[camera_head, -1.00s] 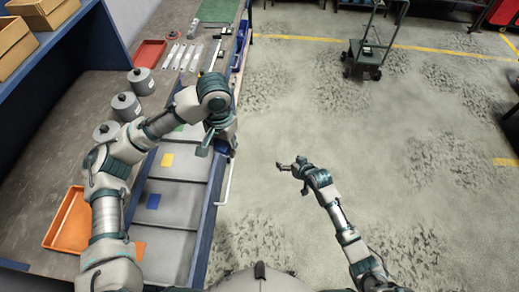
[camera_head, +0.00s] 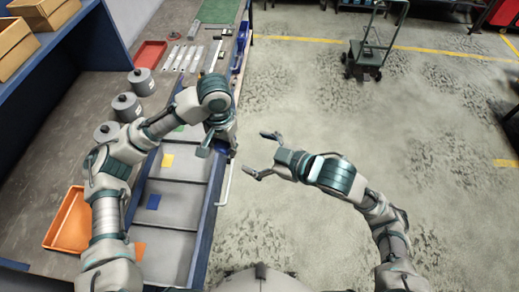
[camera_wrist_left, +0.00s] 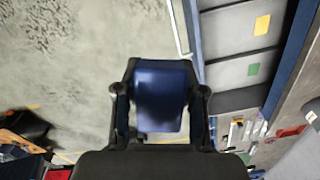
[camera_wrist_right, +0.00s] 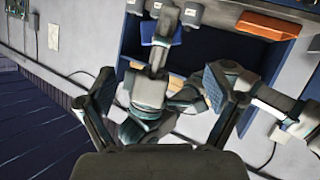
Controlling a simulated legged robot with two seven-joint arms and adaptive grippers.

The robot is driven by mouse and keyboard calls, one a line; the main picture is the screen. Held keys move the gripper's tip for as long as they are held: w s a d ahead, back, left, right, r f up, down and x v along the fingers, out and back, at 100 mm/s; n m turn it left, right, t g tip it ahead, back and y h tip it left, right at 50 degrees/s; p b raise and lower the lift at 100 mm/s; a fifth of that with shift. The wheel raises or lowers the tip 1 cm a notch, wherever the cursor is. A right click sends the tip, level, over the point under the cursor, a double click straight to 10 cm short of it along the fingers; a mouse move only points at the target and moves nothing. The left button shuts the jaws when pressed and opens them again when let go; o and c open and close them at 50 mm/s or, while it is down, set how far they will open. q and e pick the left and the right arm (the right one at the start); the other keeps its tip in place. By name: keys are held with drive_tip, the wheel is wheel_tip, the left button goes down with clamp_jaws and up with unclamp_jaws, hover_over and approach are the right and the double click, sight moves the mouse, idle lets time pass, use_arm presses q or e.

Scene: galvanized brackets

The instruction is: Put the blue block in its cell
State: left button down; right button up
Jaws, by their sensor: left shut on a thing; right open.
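The blue block (camera_wrist_left: 160,98) is between the fingers of my left gripper (camera_wrist_left: 160,88), which is shut on it. In the head view my left gripper (camera_head: 215,142) is over the drawer's right edge, and a bit of blue shows beside its fingers. The grey drawer (camera_head: 170,228) is split into cells by dividers. Its cells carry flat colour patches: blue (camera_head: 153,202), yellow (camera_head: 167,160), orange (camera_head: 139,250) and green (camera_head: 180,128), partly hidden by my left arm. My right gripper (camera_head: 259,153) is open and empty over the floor, right of the drawer.
The drawer handle (camera_head: 226,183) runs along its right side. On the worktop (camera_head: 78,120) are an orange tray (camera_head: 50,238), grey cylinders (camera_head: 141,81) and a red tray (camera_head: 150,53). A cart (camera_head: 366,55) stands far off on clear floor.

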sight(225, 144)
use_arm(q)
drive_tip(key=shift+a, duration=0.1)
use_arm(e)
drive_tip(key=x, duration=1.1)
drive_tip(key=shift+w+a+f, duration=0.1)
drive_tip(key=shift+a+f, duration=0.05)
drive_tip(key=shift+a, duration=0.1)
drive_tip(key=shift+d, duration=0.1)
use_arm(q)
drive_tip(key=shift+d, duration=0.2)
use_arm(e)
drive_tip(key=shift+d, duration=0.15)
drive_tip(key=c, duration=1.3)
use_arm(q)
drive_tip(key=c, duration=0.8)
unclamp_jaws()
use_arm(e)
drive_tip(key=shift+c, duration=0.8)
use_arm(q)
drive_tip(key=shift+o, duration=1)
drive_tip(key=shift+a, duration=0.15)
